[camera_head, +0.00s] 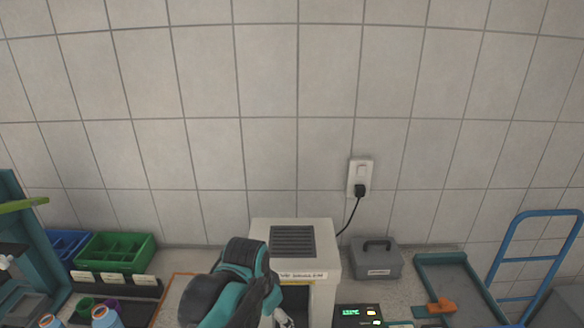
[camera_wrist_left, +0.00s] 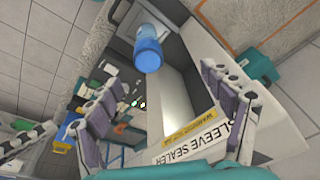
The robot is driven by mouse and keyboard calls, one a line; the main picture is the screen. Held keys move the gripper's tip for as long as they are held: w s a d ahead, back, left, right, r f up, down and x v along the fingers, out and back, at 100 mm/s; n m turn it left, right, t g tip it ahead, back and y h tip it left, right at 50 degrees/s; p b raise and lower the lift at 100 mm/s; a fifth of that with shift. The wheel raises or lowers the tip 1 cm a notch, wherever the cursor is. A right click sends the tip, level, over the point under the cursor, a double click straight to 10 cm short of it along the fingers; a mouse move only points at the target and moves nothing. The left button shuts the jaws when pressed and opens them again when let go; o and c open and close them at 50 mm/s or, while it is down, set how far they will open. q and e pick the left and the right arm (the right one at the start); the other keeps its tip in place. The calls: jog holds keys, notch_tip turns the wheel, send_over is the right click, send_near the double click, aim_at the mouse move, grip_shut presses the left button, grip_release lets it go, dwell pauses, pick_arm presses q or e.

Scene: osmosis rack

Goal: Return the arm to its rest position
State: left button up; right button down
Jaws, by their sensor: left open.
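My left arm (camera_head: 235,285), teal and black, reaches up in front of the white sleeve sealer box (camera_head: 325,235). Its gripper shows only as a small light piece at the box's opening in the head view, mostly hidden and cut off by the lower edge. In the left wrist view my left gripper (camera_wrist_left: 165,112) has its two grey ribbed fingers spread wide, with nothing between them. A blue-capped cylinder (camera_wrist_left: 148,55) stands in the sealer opening beyond the fingertips, apart from them. My right gripper is not in view.
The sealer's front label (camera_wrist_left: 190,145) is close to the gripper. A grey case (camera_head: 376,258), a teal tray (camera_head: 455,275) and a blue rack (camera_head: 530,255) are at right.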

pick_arm(q)
jog(key=s+a+f+n+t+b, duration=0.2)
jog(key=s+a+f+n+b, duration=0.1)
jog(key=s+a+f+b, duration=0.1)
jog(key=s+a+f+n+t+y+b, duration=0.1)
jog(key=s+a+f+n+t+b, duration=0.2)
jog(key=a+f+b, duration=0.4)
notch_tip(320, 180, down, 4)
jog(key=shift+s+a+f+n+b, duration=0.3)
jog(key=shift+s+a+n, duration=0.5)
jog(key=shift+s, duration=0.45)
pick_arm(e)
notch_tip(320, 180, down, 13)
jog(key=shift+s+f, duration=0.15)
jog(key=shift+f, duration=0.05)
